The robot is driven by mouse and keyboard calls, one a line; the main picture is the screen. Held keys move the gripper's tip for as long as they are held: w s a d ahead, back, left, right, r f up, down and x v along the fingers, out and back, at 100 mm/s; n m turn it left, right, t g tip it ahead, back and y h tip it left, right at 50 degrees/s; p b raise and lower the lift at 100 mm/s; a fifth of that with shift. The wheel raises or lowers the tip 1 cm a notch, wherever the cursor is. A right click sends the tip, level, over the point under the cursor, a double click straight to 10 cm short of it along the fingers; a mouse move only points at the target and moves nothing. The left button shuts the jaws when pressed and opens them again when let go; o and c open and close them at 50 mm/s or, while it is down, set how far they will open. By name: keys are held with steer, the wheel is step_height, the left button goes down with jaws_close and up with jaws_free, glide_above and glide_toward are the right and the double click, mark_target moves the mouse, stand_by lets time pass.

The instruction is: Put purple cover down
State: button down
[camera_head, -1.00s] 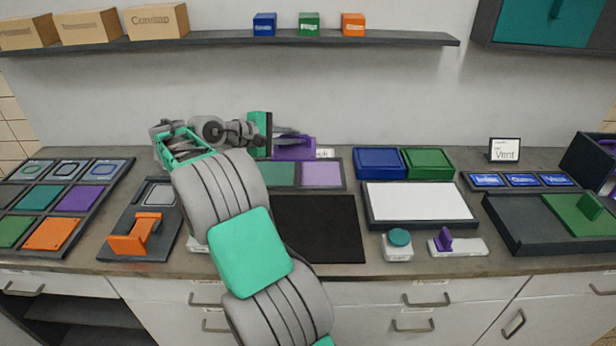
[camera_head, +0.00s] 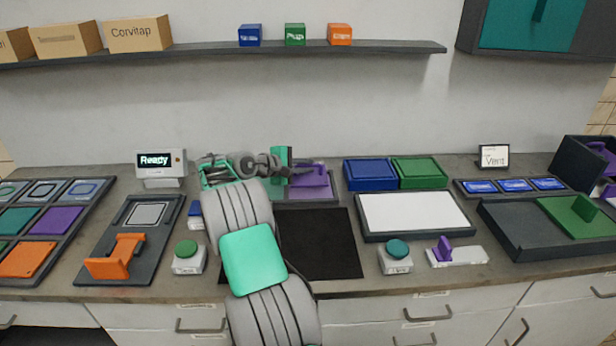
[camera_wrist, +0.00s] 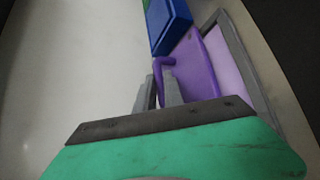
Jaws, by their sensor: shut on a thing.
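The purple cover (camera_head: 314,183) is a flat plate with a looped handle, in front of the back wall. My gripper (camera_head: 306,168) is shut on its handle. The wrist view shows the cover (camera_wrist: 197,70) tilted in that picture, with my two fingers (camera_wrist: 162,84) at the handle. A lilac panel (camera_wrist: 230,62) in a grey frame (camera_wrist: 245,57) lies beside and partly beneath the cover. I cannot tell whether the cover touches the panel. My arm hides the left part of this frame in the head view.
A blue box (camera_head: 371,174) and a green box (camera_head: 419,171) stand close to the right. A black mat (camera_head: 318,243) lies in front, with a white panel (camera_head: 414,211) at its right. A Ready display (camera_head: 160,166) stands at left. The shelf (camera_head: 200,55) runs above.

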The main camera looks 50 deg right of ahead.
mark_target(307, 176)
steer(key=shift+d+f, duration=0.25)
steer(key=shift+d, duration=0.05)
steer(key=shift+d+f, duration=0.2)
steer(key=shift+f, duration=1.6)
steer(key=c, duration=1.5)
jaws_free()
steer(key=shift+f, duration=0.1)
steer(key=shift+o, duration=0.2)
